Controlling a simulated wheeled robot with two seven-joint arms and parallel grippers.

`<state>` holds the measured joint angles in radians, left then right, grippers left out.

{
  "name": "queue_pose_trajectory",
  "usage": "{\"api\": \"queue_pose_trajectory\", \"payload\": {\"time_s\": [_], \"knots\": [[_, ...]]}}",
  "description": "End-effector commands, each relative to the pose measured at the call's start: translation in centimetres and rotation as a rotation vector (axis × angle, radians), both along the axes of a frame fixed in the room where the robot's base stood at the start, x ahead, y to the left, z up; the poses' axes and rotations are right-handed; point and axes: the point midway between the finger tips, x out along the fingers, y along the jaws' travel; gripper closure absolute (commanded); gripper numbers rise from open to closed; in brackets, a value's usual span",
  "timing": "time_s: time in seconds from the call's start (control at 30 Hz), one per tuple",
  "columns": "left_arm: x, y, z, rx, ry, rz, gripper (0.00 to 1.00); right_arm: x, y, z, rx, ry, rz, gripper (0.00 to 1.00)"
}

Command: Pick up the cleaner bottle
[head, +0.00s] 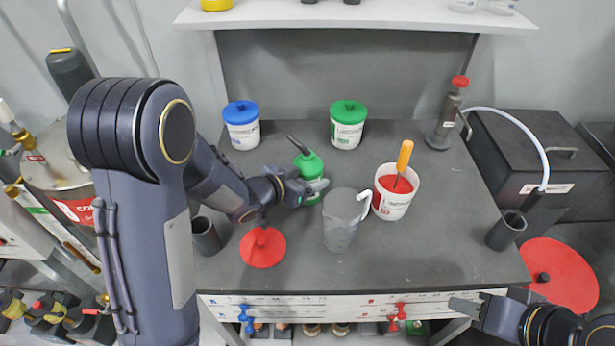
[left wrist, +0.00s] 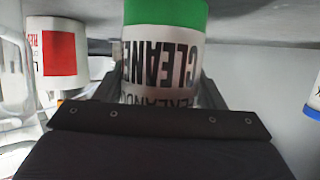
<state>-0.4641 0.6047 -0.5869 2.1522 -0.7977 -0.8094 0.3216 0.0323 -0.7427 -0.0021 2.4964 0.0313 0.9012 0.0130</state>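The cleaner bottle (head: 308,163) is green with a dark nozzle slanting up to the left. It is at the middle of the grey workbench. My left gripper (head: 306,187) reaches in from the left, at the bottle's lower part and partly covering it. In the left wrist view the bottle's label (left wrist: 165,70) reads CLEANER upside down, with a green band above it in the picture. The dark fingers lie on both sides of it, with no clear gap showing; contact is unclear. My right gripper (head: 466,306) is near the bench's front right corner, away from the bottle; its finger gap is unclear.
A clear pitcher (head: 341,232) and a white tub with an orange-handled tool (head: 396,196) stand right of the bottle. Blue-lidded (head: 241,130) and green-lidded (head: 348,128) jars stand behind. A red disc (head: 263,248) lies in front left.

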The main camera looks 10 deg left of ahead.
Motion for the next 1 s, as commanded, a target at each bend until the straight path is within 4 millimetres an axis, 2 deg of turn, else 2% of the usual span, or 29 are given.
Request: {"api": "queue_pose_trajectory", "payload": {"time_s": [0.03,0.2,0.47,0.57,0.8,1.0], "knots": [[0.0,0.0,0.0,0.000,0.000,0.000,0.54,0.0,0.0,0.0,0.000,0.000,0.000,0.64],[0.0,0.0,0.1,-0.002,-0.003,0.000,0.74,0.0,0.0,0.0,0.000,0.000,0.000,0.64],[0.1,0.0,0.5,-0.003,-0.004,0.000,0.75,0.0,0.0,0.1,0.000,0.000,0.000,0.64],[0.1,0.0,1.8,-0.004,-0.007,-0.001,0.75,0.0,0.0,0.3,0.000,0.000,0.000,0.64],[0.1,0.0,6.7,-0.005,-0.008,0.000,0.75,0.0,0.0,1.1,0.000,0.000,0.000,0.64],[0.1,0.0,9.5,-0.004,-0.005,0.000,0.75,0.0,0.0,1.7,0.000,0.000,0.000,0.64]]}}
